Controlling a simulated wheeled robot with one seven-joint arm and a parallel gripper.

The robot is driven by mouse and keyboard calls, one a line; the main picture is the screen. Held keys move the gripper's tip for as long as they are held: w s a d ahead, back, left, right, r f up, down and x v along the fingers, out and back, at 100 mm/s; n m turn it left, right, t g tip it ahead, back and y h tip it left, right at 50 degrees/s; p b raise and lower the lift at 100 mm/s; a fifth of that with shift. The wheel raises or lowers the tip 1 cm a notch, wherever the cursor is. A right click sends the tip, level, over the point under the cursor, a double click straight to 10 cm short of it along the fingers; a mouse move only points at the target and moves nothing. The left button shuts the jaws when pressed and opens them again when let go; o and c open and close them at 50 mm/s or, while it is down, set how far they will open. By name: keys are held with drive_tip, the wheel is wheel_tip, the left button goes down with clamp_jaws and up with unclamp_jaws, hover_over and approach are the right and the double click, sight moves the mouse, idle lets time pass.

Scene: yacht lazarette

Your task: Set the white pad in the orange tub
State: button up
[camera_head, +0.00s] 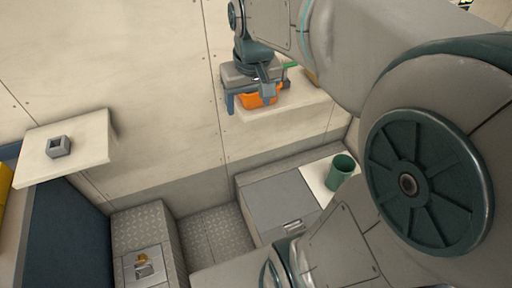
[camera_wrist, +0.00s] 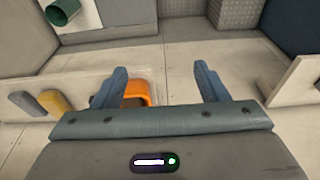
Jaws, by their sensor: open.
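The orange tub (camera_head: 262,100) sits on a pale wall shelf in the head view, partly hidden by my gripper (camera_head: 248,99). Something dark shows at or in the tub, too small to tell. My gripper (camera_wrist: 161,68) is open, its two blue-grey fingers wide apart. I cannot make out a white pad in either view.
The tub's shelf (camera_head: 312,108) also bears a yellow item (camera_wrist: 53,102) and a grey item (camera_wrist: 22,103). A green cup (camera_head: 341,171) stands on a white top at right. A grey hollow block (camera_head: 59,147) lies on the left shelf (camera_head: 95,140). Metal-plate steps lie below.

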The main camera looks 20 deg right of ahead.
drive_tip(key=s+a+f+t, duration=0.1)
drive_tip(key=s+f, duration=0.4)
drive_tip(key=s, duration=0.5)
drive_tip(key=shift+s+a, duration=0.3)
drive_tip(key=shift+a, duration=0.4)
